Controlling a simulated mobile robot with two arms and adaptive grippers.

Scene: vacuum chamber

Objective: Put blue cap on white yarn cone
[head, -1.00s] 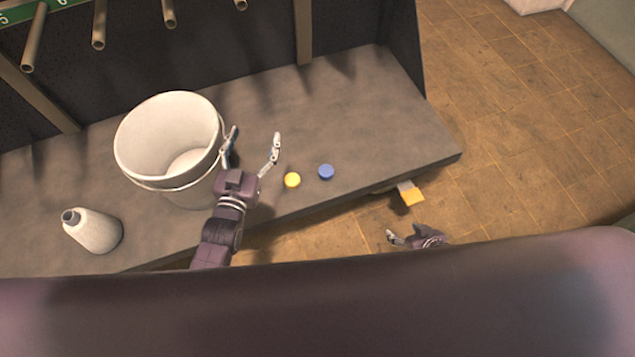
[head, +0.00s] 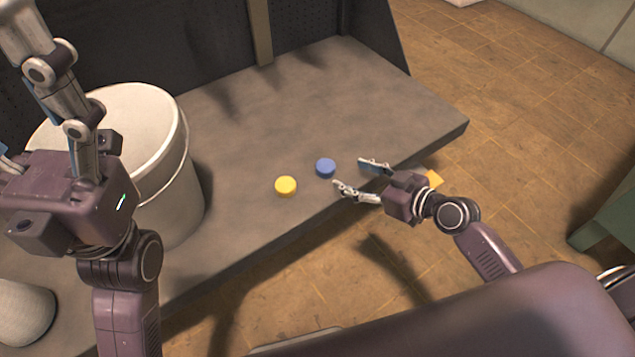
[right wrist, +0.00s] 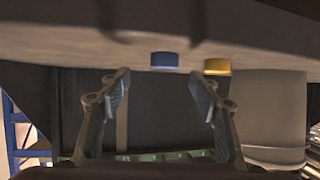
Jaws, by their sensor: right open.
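The blue cap (head: 325,168) lies on the grey shelf near its front edge; it also shows in the right wrist view (right wrist: 164,60). The white yarn cone (head: 24,314) is at the lower left of the head view, cut off by the frame edge, its top out of view. My right gripper (head: 350,175) is open and empty at the shelf's front edge, just right of the blue cap, fingers pointing toward it. My left gripper (head: 60,150) is large and close to the camera in front of the bucket, its fingers spread and partly cut off.
A yellow cap (head: 286,186) lies left of the blue cap, and it shows in the right wrist view (right wrist: 217,67). A white bucket (head: 180,190) stands on the shelf (head: 270,110), partly hidden by my left arm. The shelf's back and right are clear.

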